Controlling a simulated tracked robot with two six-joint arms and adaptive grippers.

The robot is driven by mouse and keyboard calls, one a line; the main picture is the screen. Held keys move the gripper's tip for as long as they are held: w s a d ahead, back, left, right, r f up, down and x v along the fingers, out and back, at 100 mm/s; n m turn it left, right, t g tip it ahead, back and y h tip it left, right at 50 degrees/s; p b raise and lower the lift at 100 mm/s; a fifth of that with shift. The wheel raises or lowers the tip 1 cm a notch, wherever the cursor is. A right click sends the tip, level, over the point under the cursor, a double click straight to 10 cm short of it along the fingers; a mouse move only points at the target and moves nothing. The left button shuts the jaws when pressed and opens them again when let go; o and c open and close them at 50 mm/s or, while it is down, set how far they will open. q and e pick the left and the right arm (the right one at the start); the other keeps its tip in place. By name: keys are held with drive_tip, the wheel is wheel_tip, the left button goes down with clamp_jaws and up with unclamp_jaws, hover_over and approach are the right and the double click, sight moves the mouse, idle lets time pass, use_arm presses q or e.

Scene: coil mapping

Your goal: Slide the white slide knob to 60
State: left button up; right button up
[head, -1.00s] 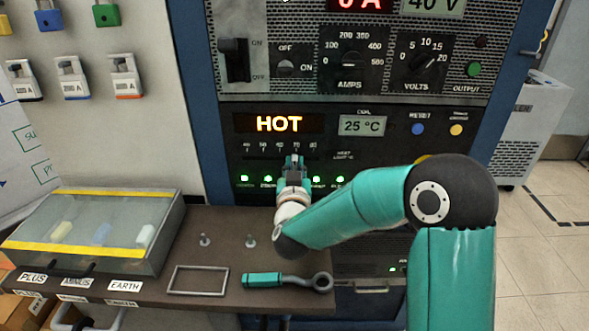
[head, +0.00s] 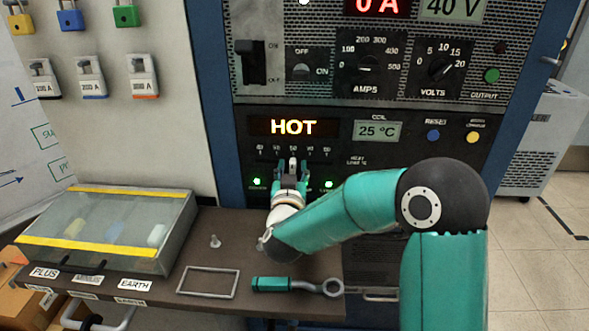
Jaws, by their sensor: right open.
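The heater panel (head: 345,150) carries a short scale of small numbers under the lit HOT display (head: 286,127). My right gripper (head: 292,170) is at the slider row, its open fingers to either side of a small pale piece that looks like the white slide knob (head: 293,161). The knob sits below the middle mark, which looks like 60; the digits are small and hard to read. The gripper hides the lower part of the knob and slot. I cannot tell whether the fingers touch the knob. My left gripper is out of view.
A dark shelf (head: 213,260) below holds a metal frame (head: 208,281), a teal-handled tool (head: 297,286) and a small peg (head: 215,241). A clear-lidded box (head: 105,226) stands at its left. Green lamps (head: 257,182) flank the gripper. Blue and yellow buttons (head: 433,135) are to the right.

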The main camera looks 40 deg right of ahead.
drive_tip(key=v, duration=1.2)
idle(0.3)
